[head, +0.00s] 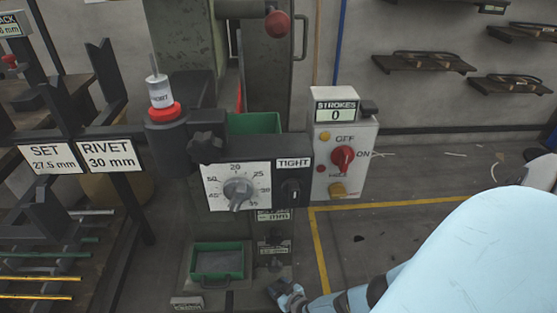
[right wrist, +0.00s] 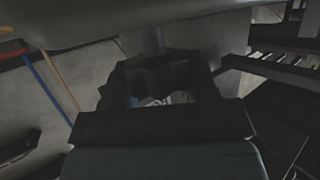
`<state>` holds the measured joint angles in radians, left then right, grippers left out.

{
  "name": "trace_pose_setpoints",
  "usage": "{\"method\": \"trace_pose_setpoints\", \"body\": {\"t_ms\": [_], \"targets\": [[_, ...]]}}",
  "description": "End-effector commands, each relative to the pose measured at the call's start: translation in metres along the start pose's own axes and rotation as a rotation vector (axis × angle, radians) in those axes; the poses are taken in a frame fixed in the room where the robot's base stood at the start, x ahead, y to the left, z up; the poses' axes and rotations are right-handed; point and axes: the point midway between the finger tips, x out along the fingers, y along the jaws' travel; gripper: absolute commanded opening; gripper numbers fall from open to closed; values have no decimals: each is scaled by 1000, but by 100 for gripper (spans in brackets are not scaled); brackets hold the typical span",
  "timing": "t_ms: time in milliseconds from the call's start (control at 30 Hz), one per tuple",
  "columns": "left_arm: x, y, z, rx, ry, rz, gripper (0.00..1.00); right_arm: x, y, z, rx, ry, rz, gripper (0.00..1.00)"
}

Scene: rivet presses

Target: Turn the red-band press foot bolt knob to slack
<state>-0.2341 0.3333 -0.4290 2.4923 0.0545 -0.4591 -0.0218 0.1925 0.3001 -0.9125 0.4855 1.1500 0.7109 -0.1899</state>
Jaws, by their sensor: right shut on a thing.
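The press (head: 265,60) has a red band (head: 163,112) round the dark cylinder at its left. A sign on its front reads TIGHT (head: 293,163). My right gripper (head: 279,288) is low at the foot of the press, right of the green tray. In the right wrist view, my right gripper (right wrist: 158,92) is shut on a dark, lobed knob (right wrist: 158,76), with one finger on each side. The knob cannot be made out clearly in the head view. My left gripper is not in view.
A dial (head: 238,190) and a control box (head: 343,155) with a red switch and STROKES 0 are above my right gripper. A green tray (head: 217,262) is to its left. A rack (head: 60,135) stands at the left. Floor at the right is open.

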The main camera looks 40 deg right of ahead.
Motion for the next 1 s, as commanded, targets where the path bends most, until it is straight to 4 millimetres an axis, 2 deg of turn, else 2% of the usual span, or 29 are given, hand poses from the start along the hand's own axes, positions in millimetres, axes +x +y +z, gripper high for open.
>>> {"method": "trace_pose_setpoints", "body": {"t_ms": [500, 1000], "targets": [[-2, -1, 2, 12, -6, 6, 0, -1, 1, 1, -133, -3, -314, 30], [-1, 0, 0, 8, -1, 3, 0, -1, 1, 1, -182, -3, -435, 30]]}}
